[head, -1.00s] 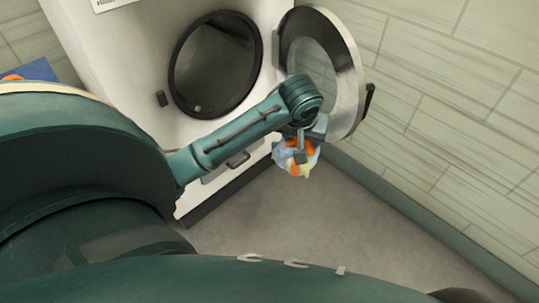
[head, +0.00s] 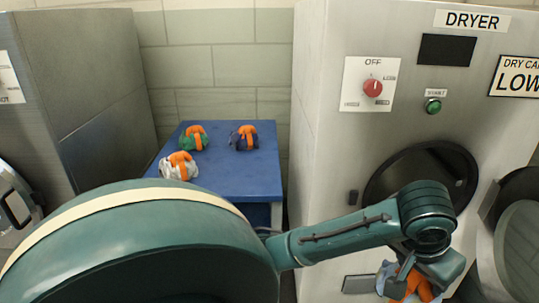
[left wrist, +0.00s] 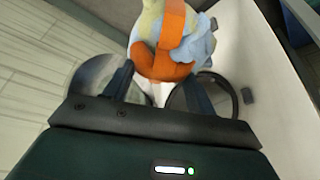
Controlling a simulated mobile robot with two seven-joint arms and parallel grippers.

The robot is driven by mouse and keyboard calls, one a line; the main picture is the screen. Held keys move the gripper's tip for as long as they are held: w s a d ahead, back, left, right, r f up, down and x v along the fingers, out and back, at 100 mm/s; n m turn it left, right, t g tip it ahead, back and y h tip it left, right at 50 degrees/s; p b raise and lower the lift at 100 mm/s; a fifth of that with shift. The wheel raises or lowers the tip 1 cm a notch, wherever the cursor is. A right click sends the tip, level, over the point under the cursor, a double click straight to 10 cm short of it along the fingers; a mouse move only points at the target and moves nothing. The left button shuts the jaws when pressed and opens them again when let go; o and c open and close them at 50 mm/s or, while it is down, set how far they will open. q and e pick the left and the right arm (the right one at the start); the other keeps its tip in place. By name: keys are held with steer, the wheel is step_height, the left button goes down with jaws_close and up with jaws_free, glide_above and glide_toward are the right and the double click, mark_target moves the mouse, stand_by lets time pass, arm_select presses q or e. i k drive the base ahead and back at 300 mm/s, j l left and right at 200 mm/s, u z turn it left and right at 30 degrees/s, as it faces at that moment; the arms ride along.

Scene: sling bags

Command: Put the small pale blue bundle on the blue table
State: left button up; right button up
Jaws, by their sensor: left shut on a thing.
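The small pale blue bundle (left wrist: 200,47) has an orange strap and a yellowish part. My left gripper (left wrist: 160,85) is shut on it in the left wrist view. In the head view the bundle (head: 388,279) hangs under my left gripper (head: 415,274) at the lower right, in front of the dryer. The blue table (head: 232,178) stands left of the dryer. On it lie a green bundle (head: 190,143), a dark blue bundle (head: 239,141) and a white bundle (head: 175,172), each with an orange strap. My right gripper is not in view.
The dryer (head: 325,130) stands right of the table, with its round door (head: 518,245) open at the right. Another grey machine (head: 85,80) stands left of the table. The front right of the tabletop is bare.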

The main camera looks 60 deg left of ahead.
mark_target(241, 174)
steer(key=i+j+u, duration=0.1)
steer(key=u, duration=1.35)
steer(key=i+u, duration=0.15)
steer(key=i, duration=1.05)
